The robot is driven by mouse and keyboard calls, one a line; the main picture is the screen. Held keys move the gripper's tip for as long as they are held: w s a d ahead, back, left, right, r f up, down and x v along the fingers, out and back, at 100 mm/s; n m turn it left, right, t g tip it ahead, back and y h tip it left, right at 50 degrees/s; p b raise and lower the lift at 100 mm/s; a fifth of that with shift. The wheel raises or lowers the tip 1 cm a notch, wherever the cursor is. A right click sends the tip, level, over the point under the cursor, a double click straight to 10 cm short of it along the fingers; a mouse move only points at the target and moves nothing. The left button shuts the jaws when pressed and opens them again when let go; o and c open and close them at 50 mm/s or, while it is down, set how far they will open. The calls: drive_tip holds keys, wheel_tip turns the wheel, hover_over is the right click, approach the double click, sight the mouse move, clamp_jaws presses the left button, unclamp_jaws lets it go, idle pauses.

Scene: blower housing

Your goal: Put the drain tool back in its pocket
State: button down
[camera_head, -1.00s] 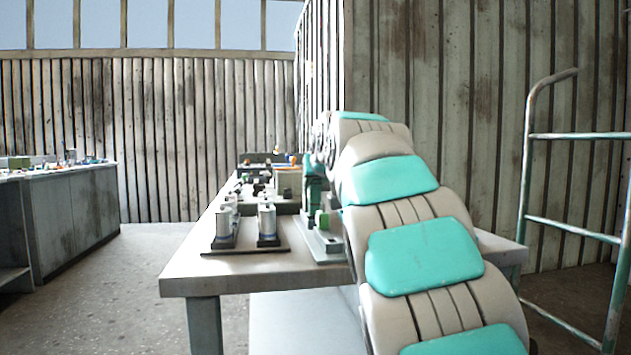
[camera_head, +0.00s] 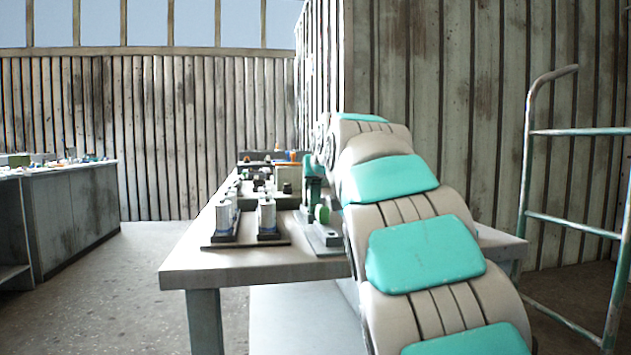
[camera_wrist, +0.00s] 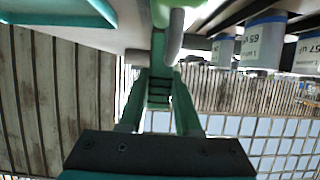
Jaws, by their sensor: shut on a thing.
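My gripper (camera_head: 313,187) hangs at the end of my arm above the right side of the table, over a grey base plate (camera_head: 322,238). It is shut. At its tips is a bright green part (camera_head: 321,214), apparently the drain tool's handle. In the wrist view my gripper's fingers (camera_wrist: 158,85) reach to a green part with a rounded grey end (camera_wrist: 174,35), close to the table surface. The fingers and frame edge hide most of the tool. The pocket cannot be made out clearly.
Several small parts crowd the table behind. A rail frame (camera_head: 570,135) stands at right. The table's front left (camera_head: 200,270) is clear.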

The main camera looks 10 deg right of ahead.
drive_tip(key=shift+f+b, duration=0.35)
drive_tip(key=shift+f, duration=0.2)
drive_tip(key=c, duration=0.5)
unclamp_jaws()
drive_tip(key=v, duration=0.7)
drive_tip(key=shift+s+r, duration=0.25)
drive_tip(key=shift+s, duration=0.1)
